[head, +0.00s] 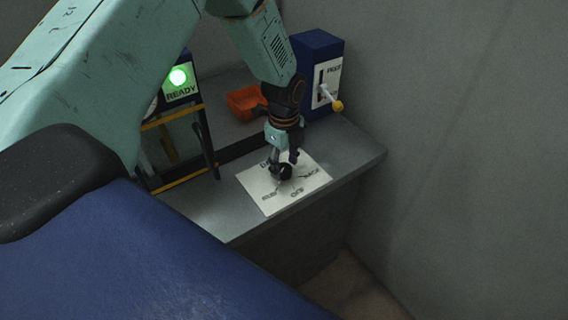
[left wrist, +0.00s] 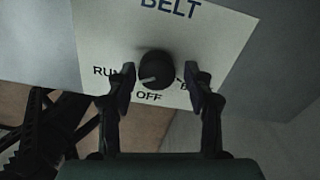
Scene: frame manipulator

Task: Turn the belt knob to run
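The black round belt knob (left wrist: 156,68) sits on a white plate (left wrist: 205,35) marked BELT, RUN and OFF; a further label at the right is partly hidden. A pale mark on the knob points down and left, between RUN and OFF. My left gripper (left wrist: 160,75) has one finger on each side of the knob, with a small gap showing on both sides. In the head view my left gripper (head: 286,168) reaches down onto the plate (head: 262,192) and mostly hides the knob. My right gripper is not in view.
A blue box (head: 317,50) with a yellow-tipped lever (head: 337,105) stands at the bench's back right. An orange bin (head: 245,102) lies behind my gripper. A green READY light (head: 178,77) and a yellow-black frame (head: 172,117) stand left. The grey bench (head: 350,150) ends near the wall.

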